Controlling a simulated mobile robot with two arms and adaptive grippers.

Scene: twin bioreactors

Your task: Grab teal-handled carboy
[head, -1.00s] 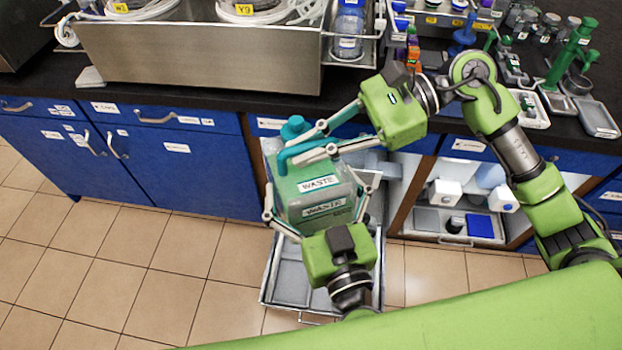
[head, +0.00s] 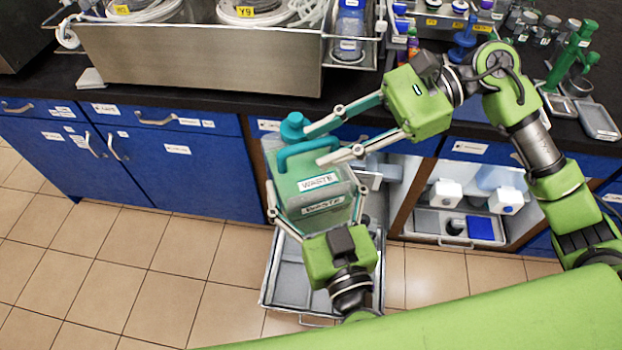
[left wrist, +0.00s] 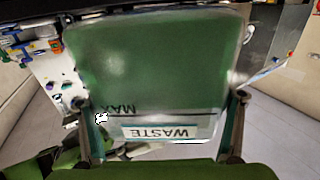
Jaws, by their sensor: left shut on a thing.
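The teal-handled carboy (head: 300,165) is a translucent green container with a teal cap and a teal handle (head: 310,148). It has WASTE labels and stands above a grey tray. My left gripper (head: 316,194) is shut around its body, one finger on each side. The carboy fills the left wrist view (left wrist: 155,65), with a MAX mark and an upside-down WASTE label. My right gripper (head: 317,145) is above the carboy, fingers spread and empty, with its tips close to the cap and handle; I cannot tell if they touch.
The pulled-out grey tray (head: 287,285) lies under the carboy, before an open cabinet. White containers (head: 446,193) stand in the cabinet compartment to the right. The black counter (head: 200,108) holds a steel bin (head: 200,62) and lab ware. The tiled floor (head: 150,270) at left is clear.

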